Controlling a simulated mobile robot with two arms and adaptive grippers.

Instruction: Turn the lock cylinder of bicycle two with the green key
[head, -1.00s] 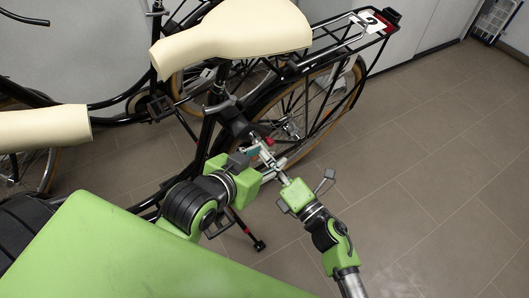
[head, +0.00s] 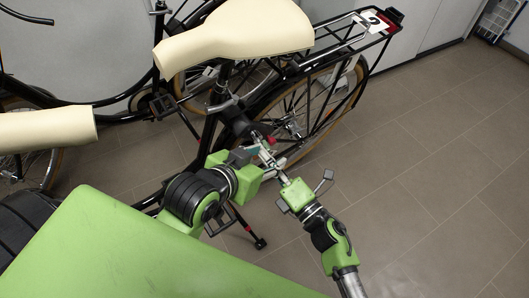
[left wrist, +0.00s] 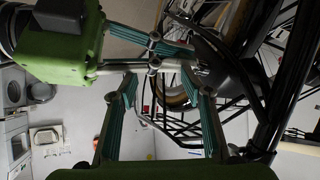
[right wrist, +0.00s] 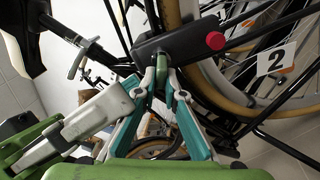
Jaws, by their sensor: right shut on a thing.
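Bicycle two, with a "2" plate (head: 372,22) on its rear rack, stands ahead. Its black lock (right wrist: 177,42) has a red knob (right wrist: 215,41); the red part also shows in the head view (head: 272,140). My right gripper (right wrist: 161,72) is shut on the green key (right wrist: 160,66), whose upper end is at the underside of the lock. How deep the key sits and the cylinder's face are hidden. My left gripper (left wrist: 165,78) has its fingers apart, close beside my right gripper's fingers, which cross its view; it holds no visible object.
The cream saddle (head: 235,38) is above the lock area. The rear wheel (head: 315,110) and kickstand (head: 246,230) are close to my grippers. Another bicycle with a cream saddle (head: 45,126) stands at left. The tiled floor (head: 440,170) at right is clear.

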